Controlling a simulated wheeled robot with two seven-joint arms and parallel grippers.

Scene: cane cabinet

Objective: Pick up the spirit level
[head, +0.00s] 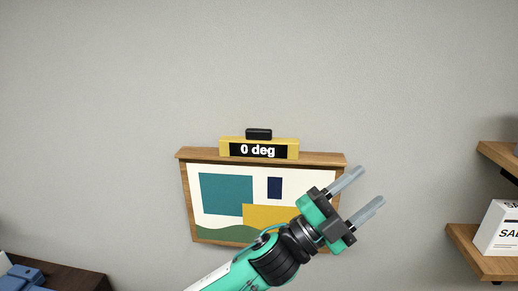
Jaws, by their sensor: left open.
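The spirit level (288,143) is a yellow bar with a black display reading "0 deg" and a black block on top. It sits on the top ledge of a wooden-framed picture (226,193) on the wall. My left gripper (373,185) is open and empty, with its two grey fingers pointing to the upper right. It is to the right of and below the spirit level, apart from it, and its arm covers the lower right part of the picture. My right gripper is not in view.
Wooden shelves (480,262) stand at the right edge, with a white box (497,228) on the lower one. A dark wooden surface (70,278) with blue items (22,277) is at the lower left. The wall above the spirit level is bare.

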